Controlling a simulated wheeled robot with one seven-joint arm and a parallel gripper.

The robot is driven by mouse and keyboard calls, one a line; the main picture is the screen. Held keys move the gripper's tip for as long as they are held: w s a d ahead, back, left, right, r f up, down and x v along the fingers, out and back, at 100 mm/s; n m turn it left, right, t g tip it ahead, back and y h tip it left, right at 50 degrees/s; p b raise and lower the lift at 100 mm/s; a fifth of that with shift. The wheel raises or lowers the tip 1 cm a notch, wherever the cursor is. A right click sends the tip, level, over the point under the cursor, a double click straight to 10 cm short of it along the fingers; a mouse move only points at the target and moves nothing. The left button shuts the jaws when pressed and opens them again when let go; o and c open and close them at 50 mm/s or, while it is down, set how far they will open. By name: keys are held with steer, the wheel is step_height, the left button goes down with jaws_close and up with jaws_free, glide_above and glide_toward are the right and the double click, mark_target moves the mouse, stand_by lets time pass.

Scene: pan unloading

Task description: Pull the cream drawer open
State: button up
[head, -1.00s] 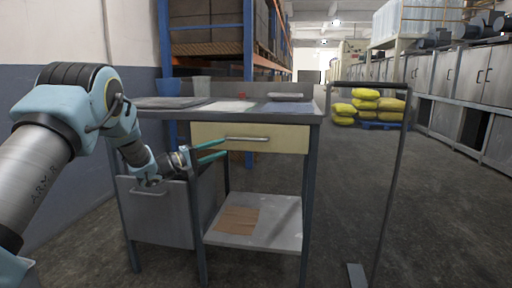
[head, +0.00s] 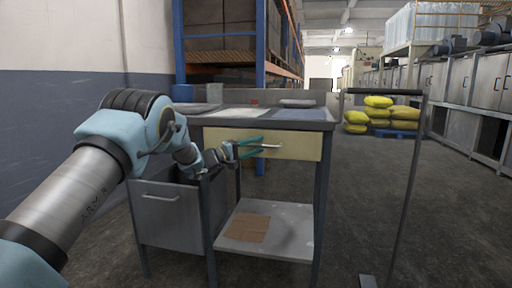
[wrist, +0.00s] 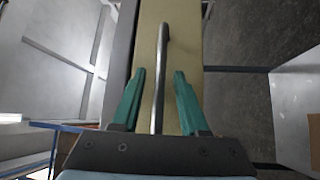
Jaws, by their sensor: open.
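The cream drawer (head: 304,146) sits under the right part of the workbench top, its front looking flush with the frame. Its metal bar handle (head: 272,147) runs across the front. My gripper (head: 262,146) is open at the left part of the handle, fingers pointing at the drawer. In the wrist view, the handle (wrist: 163,60) lies between the two teal fingers of my gripper (wrist: 160,73), with a gap on each side, and the cream front (wrist: 184,45) is behind it. The fingers partly hide the drawer's left side in the head view.
The grey workbench (head: 325,115) carries trays and sheets. A grey cabinet door (head: 166,215) is below left, a lower shelf (head: 285,238) below the drawer. A thin metal frame (head: 408,190) stands to the right. Yellow sacks (head: 380,113) lie further back. The floor between is clear.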

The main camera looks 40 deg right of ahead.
jaws_close()
stand_by(1.3)
